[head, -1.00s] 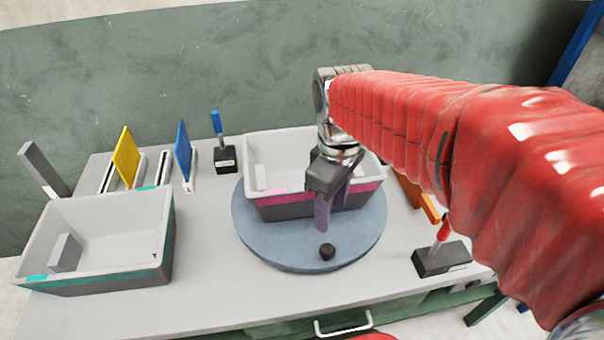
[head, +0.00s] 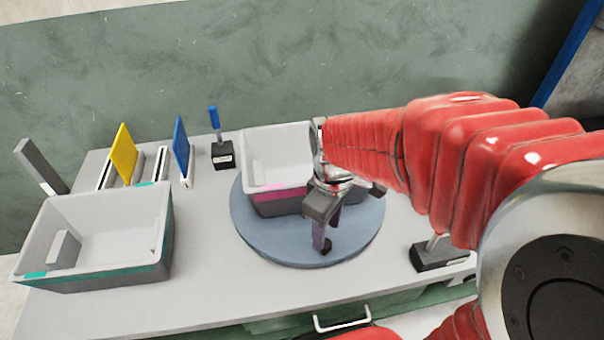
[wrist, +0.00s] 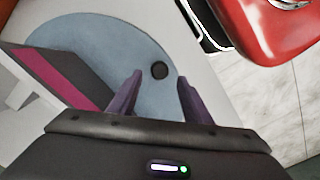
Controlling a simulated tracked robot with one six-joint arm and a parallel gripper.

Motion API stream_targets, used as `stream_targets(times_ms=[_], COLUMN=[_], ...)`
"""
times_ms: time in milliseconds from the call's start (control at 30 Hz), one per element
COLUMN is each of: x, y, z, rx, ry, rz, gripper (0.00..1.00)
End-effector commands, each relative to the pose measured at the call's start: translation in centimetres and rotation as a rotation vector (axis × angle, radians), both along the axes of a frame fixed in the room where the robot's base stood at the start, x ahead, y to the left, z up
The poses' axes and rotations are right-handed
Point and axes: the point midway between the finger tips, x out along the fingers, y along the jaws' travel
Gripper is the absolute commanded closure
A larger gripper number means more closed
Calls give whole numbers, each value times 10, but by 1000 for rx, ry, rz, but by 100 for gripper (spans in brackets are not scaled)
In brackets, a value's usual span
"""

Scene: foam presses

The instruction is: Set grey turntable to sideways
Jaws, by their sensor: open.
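The grey-blue turntable (head: 275,238) is a round disc lying on the table. A bin with a pink stripe (head: 272,150) stands on its far half. A small black knob (wrist: 159,70) stands up near the disc's front rim. My gripper (head: 323,246) has purple fingers and points down over the front of the disc, in front of the bin. It is open and empty. In the wrist view the knob shows beyond and between the two fingertips; in the head view the fingers largely hide it. I cannot tell whether they touch it.
A bin with a teal stripe (head: 100,275) stands at the left. Behind it are a yellow plate (head: 124,155), a blue plate (head: 182,149) and a blue-handled lever (head: 220,150). A black lever base (head: 440,255) sits at the right. A drawer handle (head: 343,320) is in front.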

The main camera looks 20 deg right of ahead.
Motion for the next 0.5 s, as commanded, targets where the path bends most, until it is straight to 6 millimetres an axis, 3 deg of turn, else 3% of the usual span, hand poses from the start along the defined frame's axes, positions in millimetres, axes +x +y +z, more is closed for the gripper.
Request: stream_targets(times_ms=[200, 500], x=[-1, 0], y=[0, 0], z=[-33, -50], rx=[0, 0], ry=[4, 0], rz=[0, 0], gripper=[55, 55])
